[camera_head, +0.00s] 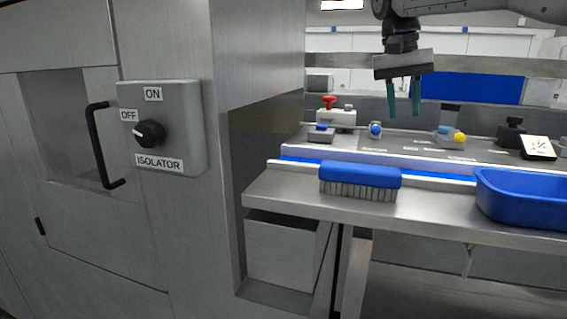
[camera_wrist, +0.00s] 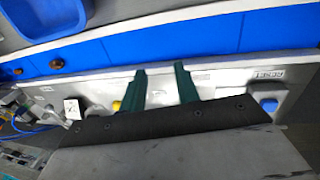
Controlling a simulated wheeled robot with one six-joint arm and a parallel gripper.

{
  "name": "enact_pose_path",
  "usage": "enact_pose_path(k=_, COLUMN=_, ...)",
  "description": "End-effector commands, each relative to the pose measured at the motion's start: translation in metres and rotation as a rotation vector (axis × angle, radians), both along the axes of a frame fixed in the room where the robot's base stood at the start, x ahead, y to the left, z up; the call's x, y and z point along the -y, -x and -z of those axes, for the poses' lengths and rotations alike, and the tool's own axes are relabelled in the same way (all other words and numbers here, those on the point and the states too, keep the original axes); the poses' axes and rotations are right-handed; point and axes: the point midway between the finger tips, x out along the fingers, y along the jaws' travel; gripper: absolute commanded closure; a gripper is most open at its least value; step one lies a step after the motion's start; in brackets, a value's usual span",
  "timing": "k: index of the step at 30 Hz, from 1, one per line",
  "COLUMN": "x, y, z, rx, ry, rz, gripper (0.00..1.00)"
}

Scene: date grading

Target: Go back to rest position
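My gripper (camera_head: 403,97) hangs from the arm at the upper right of the head view, its two green fingers pointing down. It is above the control panel and bench, touching nothing that I can see. In the wrist view my gripper (camera_wrist: 165,85) shows its fingers apart with nothing between them.
A blue brush (camera_head: 360,176) and a blue tray (camera_head: 525,198) are on the steel bench. Behind are a red knob (camera_head: 328,102), a blue button (camera_head: 375,129) and a yellow button (camera_head: 459,138). A steel cabinet with an isolator switch (camera_head: 150,133) stands left. Dark dates (camera_wrist: 56,64) lie on the blue belt (camera_wrist: 215,38).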

Motion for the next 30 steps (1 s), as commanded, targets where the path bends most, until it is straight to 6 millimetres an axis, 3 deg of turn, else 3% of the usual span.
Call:
enact_pose_path(k=8, x=0.007, y=0.057, z=0.012, rx=0.019, ry=-0.03, rz=-0.058, gripper=0.69)
enact_pose_path(k=14, x=0.014, y=0.133, z=0.042, rx=0.044, ry=-0.066, rz=-0.124, gripper=0.69)
enact_pose_path(k=20, x=0.018, y=0.224, z=0.102, rx=0.081, ry=-0.106, rz=-0.201, gripper=0.69)
enact_pose_path(k=24, x=0.018, y=0.279, z=0.154, rx=0.106, ry=-0.128, rz=-0.247, gripper=0.69)
enact_pose_path(k=30, x=0.017, y=0.326, z=0.208, rx=0.13, ry=-0.147, rz=-0.287, gripper=0.69)
